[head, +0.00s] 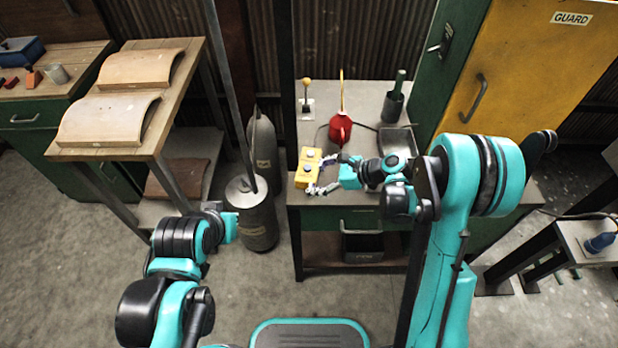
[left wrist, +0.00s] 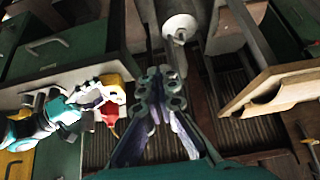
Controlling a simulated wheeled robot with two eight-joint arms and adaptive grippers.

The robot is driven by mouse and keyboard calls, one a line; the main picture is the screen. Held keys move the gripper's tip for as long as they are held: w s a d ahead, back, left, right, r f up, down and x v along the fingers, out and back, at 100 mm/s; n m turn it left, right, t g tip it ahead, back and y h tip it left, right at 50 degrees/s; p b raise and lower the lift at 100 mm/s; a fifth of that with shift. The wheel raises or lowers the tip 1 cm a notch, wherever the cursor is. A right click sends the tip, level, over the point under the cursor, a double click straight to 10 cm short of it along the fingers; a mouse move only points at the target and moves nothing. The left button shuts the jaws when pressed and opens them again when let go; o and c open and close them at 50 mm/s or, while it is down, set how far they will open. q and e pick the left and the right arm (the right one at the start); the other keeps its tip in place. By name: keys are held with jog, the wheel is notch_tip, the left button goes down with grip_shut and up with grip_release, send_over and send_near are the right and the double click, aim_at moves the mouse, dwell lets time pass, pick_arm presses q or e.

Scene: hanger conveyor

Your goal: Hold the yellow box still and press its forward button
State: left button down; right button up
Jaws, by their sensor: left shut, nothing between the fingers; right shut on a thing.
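The yellow box (head: 306,181) lies on the workbench near its left front edge, with buttons on its top. Which button is forward cannot be read. My right gripper (head: 325,173) reaches in from the right and is shut on the box, one finger at the far side and one at the near side. In the left wrist view the box (left wrist: 112,80) is partly hidden behind the right gripper. My left gripper (left wrist: 160,98) is shut and empty, well apart from the box. In the head view its fingers cannot be made out; my left wrist is low, left of the bench.
Grey cylinders (head: 252,213) stand on the floor between the bench and the left table (head: 120,145) with curved panels.

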dwell(0.8)
pick_arm(q)
notch_tip(320, 180, up, 4)
jog(key=f+n+t+h, duration=0.1)
jog(key=n+h, duration=0.3)
jog(key=n, duration=1.8)
send_over(313, 152)
jog(key=s+a, duration=0.1)
jog(key=s, duration=0.2)
jog(key=shift+r, duration=0.25)
jog(key=shift+f, duration=0.15)
jog(key=shift+a+f, duration=0.1)
jog(key=shift+f, duration=4.15)
jog(key=shift+f, duration=0.15)
jog(key=shift+f, duration=0.3)
